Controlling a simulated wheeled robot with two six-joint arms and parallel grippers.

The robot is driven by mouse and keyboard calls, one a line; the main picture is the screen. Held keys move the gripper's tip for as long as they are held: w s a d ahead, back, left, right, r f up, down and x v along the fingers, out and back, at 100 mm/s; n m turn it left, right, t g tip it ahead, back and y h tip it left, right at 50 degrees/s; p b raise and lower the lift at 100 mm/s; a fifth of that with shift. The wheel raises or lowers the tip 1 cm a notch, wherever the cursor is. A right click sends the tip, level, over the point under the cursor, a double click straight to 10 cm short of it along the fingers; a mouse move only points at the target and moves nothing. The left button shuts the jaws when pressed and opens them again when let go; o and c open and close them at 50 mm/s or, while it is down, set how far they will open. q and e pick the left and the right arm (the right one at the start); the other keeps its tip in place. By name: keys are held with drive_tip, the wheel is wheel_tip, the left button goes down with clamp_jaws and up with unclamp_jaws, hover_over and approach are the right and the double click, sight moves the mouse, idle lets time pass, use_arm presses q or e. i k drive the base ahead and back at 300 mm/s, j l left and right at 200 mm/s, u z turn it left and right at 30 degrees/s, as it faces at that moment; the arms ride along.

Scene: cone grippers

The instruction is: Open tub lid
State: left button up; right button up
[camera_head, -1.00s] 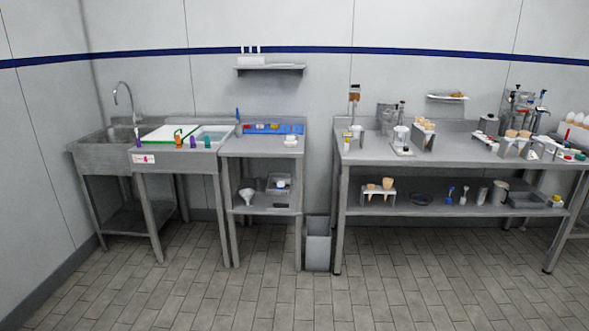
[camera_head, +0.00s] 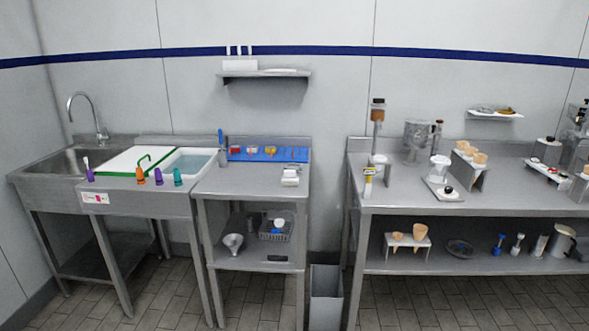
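A tub (camera_head: 190,164) with bluish contents is set at the right end of the sink counter. I cannot tell whether this panel is the tub lid. Neither of my grippers is in view.
Purple, orange and teal items stand along the sink counter's front edge. A sink (camera_head: 75,160) with a tap is at left. A grey bin (camera_head: 326,296) stands on the floor between the small table (camera_head: 215,184) and the long table (camera_head: 400,198). The floor in front is free.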

sight(145, 157)
drive_tip(key=i+u, duration=0.15)
drive_tip(key=i, duration=0.25)
drive_tip(key=i+l+u, duration=0.15)
drive_tip(key=i, duration=0.25)
drive_tip(key=i+l+u, duration=0.15)
drive_tip(key=i, duration=0.25)
